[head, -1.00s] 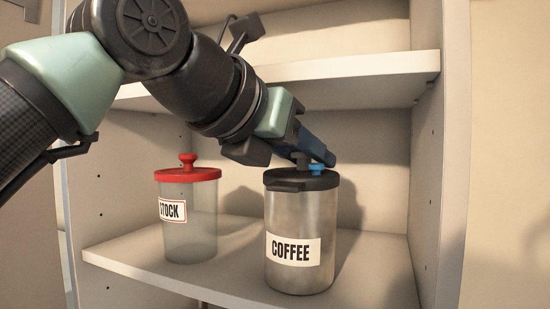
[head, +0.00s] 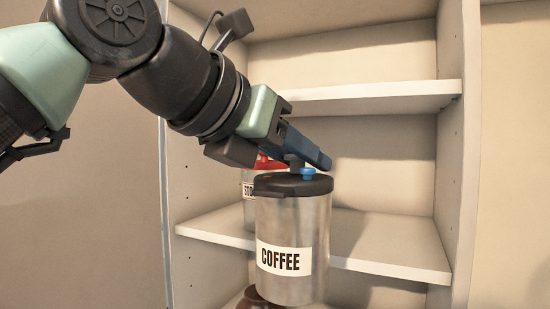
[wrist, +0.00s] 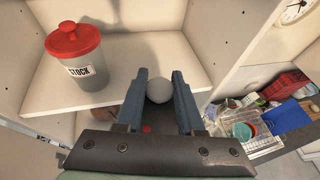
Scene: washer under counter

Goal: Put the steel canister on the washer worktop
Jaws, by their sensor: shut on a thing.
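In the wrist view my gripper's (wrist: 162,95) two blue fingers stand on either side of a pale round thing; the canister body is hidden there. I cannot identify the washer worktop for certain.
The red-lidded STOCK jar (wrist: 78,60) stands on the shelf (head: 400,257), partly hidden behind the canister in the head view. A brown round object (head: 258,300) is below the canister. A cluttered surface (wrist: 258,143) lies at right in the wrist view, below a clock (wrist: 293,11).

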